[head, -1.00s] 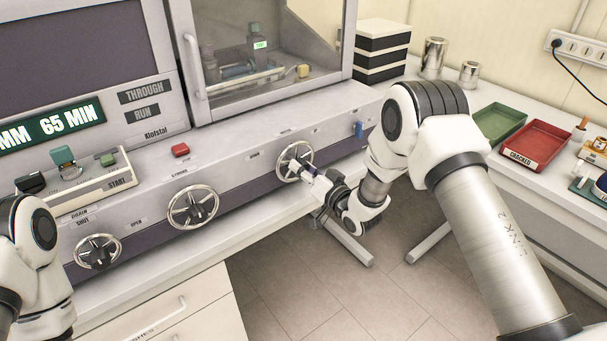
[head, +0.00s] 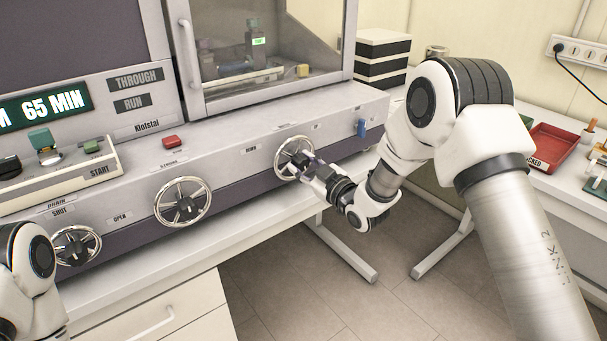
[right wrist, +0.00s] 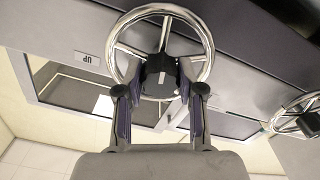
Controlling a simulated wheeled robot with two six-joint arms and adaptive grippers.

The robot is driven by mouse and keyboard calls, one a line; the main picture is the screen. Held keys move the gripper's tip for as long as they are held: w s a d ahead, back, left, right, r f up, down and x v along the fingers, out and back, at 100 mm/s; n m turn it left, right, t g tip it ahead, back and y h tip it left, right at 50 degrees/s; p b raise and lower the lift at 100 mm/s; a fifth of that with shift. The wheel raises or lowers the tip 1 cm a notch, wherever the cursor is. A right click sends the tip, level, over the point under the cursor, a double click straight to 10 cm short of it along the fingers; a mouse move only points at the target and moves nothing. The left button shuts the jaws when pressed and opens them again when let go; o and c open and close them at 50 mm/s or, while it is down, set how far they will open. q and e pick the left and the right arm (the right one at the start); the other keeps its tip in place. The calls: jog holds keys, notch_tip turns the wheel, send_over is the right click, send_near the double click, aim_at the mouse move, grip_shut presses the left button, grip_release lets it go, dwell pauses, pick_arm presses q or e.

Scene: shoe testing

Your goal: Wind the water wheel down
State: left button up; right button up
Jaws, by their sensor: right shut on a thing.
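The water wheel is the rightmost chrome handwheel (head: 279,166) on the sloping front of the grey cabinet. It has a shiny rim and a dark hub. A label to its left appears to read DOWN (head: 250,149). My right gripper (head: 304,161) is at this wheel, shut on its hub. In the right wrist view, the gripper's fingers (right wrist: 161,95) stand either side of the dark hub (right wrist: 160,70), inside the chrome rim (right wrist: 113,52). An UP label (right wrist: 87,58) shows beside the rim. Only part of my left arm shows at the left edge; its gripper is out of view.
Two more handwheels stand to the left, a middle one (head: 183,203) and a lower-left one (head: 77,246). A red button (head: 172,141) and a blue lever (head: 361,128) sit on the ledge. A red tray (head: 565,147) lies on the right bench. Floor is open below.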

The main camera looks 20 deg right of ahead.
jog(key=shift+n+b, duration=1.35)
jog(key=shift+n, duration=0.45)
jog(key=o, duration=1.1)
jog(key=shift+o, duration=0.2)
jog(key=v, duration=1.2)
